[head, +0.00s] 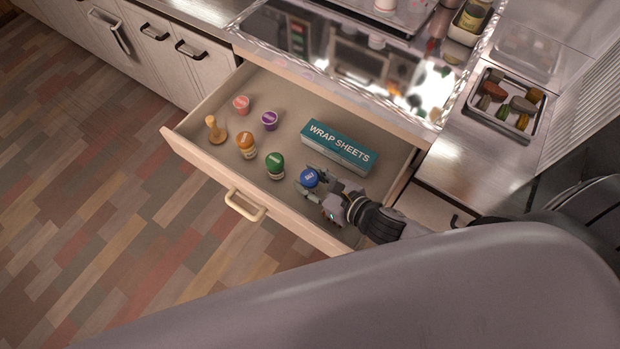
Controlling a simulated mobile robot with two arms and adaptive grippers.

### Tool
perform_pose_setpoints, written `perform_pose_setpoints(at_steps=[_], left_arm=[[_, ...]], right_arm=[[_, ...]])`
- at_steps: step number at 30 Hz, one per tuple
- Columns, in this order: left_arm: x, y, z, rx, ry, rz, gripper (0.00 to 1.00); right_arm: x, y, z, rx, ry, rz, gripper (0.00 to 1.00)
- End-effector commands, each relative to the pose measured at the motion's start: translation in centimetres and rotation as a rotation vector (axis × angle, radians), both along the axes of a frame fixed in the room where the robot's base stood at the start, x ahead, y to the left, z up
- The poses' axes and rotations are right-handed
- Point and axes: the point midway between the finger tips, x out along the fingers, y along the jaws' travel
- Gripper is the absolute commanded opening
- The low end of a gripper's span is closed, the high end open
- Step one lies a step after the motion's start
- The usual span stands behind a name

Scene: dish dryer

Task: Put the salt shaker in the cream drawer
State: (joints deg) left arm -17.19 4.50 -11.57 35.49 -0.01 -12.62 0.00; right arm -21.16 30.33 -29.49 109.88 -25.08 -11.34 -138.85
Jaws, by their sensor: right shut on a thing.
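The cream drawer (205,158) is pulled open below the counter, its pale handle (245,205) facing the floor. My right gripper (311,185) reaches into the right half of the drawer. It is shut on a small shaker with a blue cap (309,177), which looks like the salt shaker. The shaker appears upright, with its lower part hidden by the fingers. I cannot tell whether it touches the drawer bottom. My left gripper is not in view.
The drawer also holds a green-capped jar (275,164), an orange-capped jar (246,145), a wooden piece (215,130), a pink cup (241,103), a purple cup (269,120) and a teal wrap-sheets box (338,149). A tray (521,127) sits on the right counter.

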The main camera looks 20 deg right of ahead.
Motion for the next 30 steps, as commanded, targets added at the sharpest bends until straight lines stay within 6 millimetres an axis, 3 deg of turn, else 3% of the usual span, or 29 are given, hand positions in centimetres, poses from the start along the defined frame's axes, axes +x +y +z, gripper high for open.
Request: perform_pose_setpoints(at_steps=[4,5,13,24,30], left_arm=[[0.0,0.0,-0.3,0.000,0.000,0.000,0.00],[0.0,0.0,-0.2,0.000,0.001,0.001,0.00],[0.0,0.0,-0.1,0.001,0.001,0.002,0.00],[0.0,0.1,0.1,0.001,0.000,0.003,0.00],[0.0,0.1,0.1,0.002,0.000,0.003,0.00]], right_arm=[[0.0,0.0,-0.4,0.001,0.000,0.000,0.05],[0.0,0.0,-0.3,0.001,0.000,0.000,0.35],[0.0,0.0,-0.2,0.001,0.000,0.000,0.53],[-0.1,0.0,0.2,0.000,0.000,0.000,0.53],[-2.5,-1.3,1.0,-0.001,0.004,0.001,0.53]])
